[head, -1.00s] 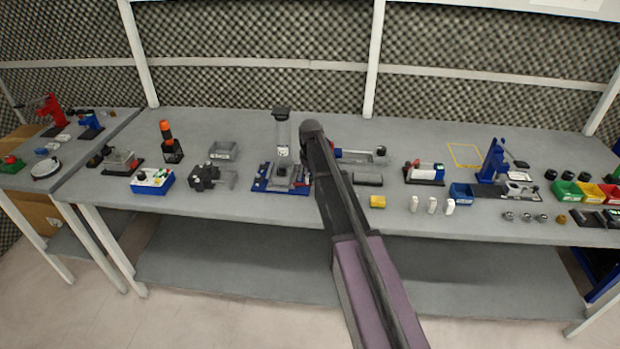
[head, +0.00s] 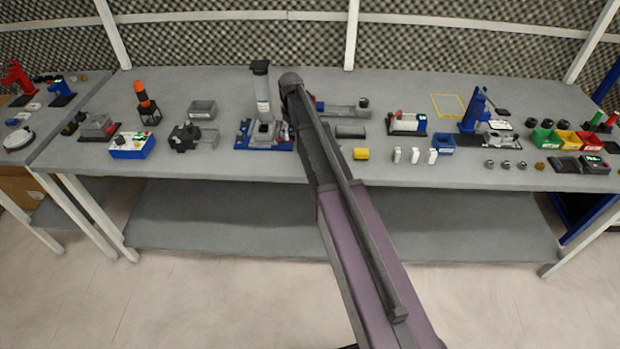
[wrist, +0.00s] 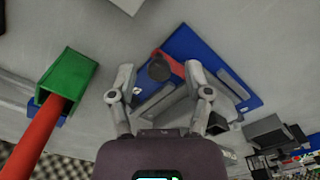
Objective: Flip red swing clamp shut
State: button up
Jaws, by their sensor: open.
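In the wrist view a short red clamp arm (wrist: 174,64) with a dark round end (wrist: 160,67) lies over a blue base plate (wrist: 190,42) that carries grey blocks. My gripper (wrist: 158,76) is open, its two fingers apart. The red arm is between the fingertips in the picture, close to the right one; I cannot tell whether they touch. In the head view a fixture with a blue base (head: 243,146) sits just left of my arm, which hides its right side. My gripper and the red clamp are hidden in the head view.
A green housing (wrist: 68,82) with a red rod (wrist: 36,140) stands left of my gripper in the wrist view.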

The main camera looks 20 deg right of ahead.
jog(key=shift+s+a+m, duration=0.2)
jog(key=shift+s+m, duration=0.15)
jog(key=shift+m, duration=0.8)
jog(key=shift+s+a+m, duration=0.2)
jog(key=shift+s+m, duration=0.15)
jog(key=shift+m, duration=0.8)
jog(key=shift+r+p, duration=0.4)
notch_tip(320, 180, up, 13)
jog(key=p, duration=1.3)
jog(key=s+f+b, duration=0.3)
jog(key=s, duration=0.6)
jog(key=s+f+b, duration=0.3)
jog(key=s, duration=0.7)
jog(key=s+f+b, duration=0.4)
jog(key=s, duration=0.5)
jog(key=shift+s+a, duration=0.15)
jog(key=shift+s, duration=0.25)
jog(key=shift+f, duration=0.1)
jog(key=shift+s, duration=0.15)
